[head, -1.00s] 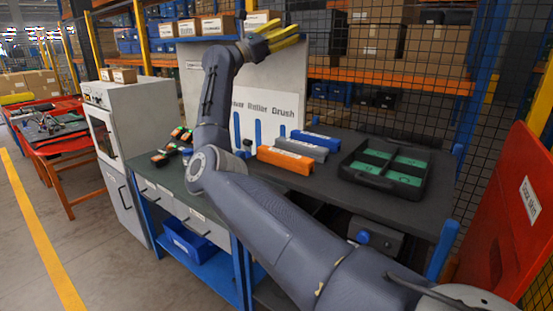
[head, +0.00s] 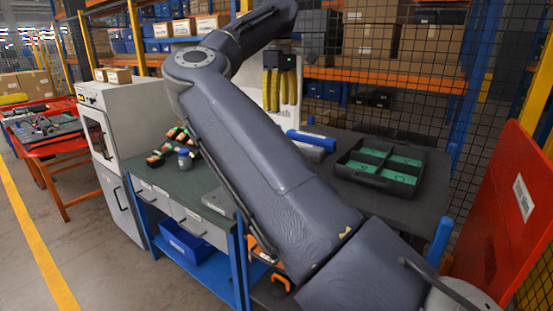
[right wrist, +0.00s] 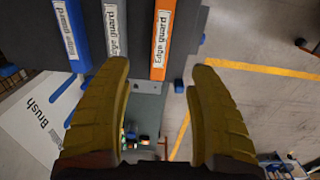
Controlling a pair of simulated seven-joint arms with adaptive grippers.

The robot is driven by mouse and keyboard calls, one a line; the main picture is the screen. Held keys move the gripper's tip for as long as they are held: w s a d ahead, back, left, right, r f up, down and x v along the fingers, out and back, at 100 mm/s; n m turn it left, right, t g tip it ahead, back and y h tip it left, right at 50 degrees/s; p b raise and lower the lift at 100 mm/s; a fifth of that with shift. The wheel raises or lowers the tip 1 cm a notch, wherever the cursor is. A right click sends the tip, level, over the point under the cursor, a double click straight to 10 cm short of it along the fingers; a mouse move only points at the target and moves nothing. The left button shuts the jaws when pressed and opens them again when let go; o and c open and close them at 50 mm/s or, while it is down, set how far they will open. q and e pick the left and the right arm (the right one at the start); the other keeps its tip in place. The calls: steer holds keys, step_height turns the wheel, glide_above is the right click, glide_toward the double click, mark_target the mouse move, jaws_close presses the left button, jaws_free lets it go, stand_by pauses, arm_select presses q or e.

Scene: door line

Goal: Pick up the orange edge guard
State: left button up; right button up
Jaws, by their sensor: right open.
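The orange edge guard (right wrist: 162,40) shows in the right wrist view as an upright orange bar with a white "Edge guard" label. In the head view my right arm hides it. Beside it to the left lie a grey edge guard (right wrist: 117,30) and a blue edge guard (right wrist: 72,30); the blue one also shows in the head view (head: 312,139). My right gripper (head: 279,104) has yellow fingers pointing down above the bench. In the right wrist view its fingers (right wrist: 161,68) are apart with nothing held, and the orange guard lies beyond the gap. My left gripper is not in view.
A black tray with green compartments (head: 381,163) stands on the right of the bench. Small orange-and-black items (head: 177,140) and a dark-blue jar (head: 184,158) stand on the left part. A red board (head: 503,215) stands at the right; a wire mesh rises behind.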

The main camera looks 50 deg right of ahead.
steer(key=f, duration=1.2)
steer(key=shift+w+a, duration=0.15)
steer(key=shift+a, duration=0.05)
steer(key=shift+d+f, duration=0.2)
steer(key=shift+f, duration=2.5)
steer(key=c, duration=1.3)
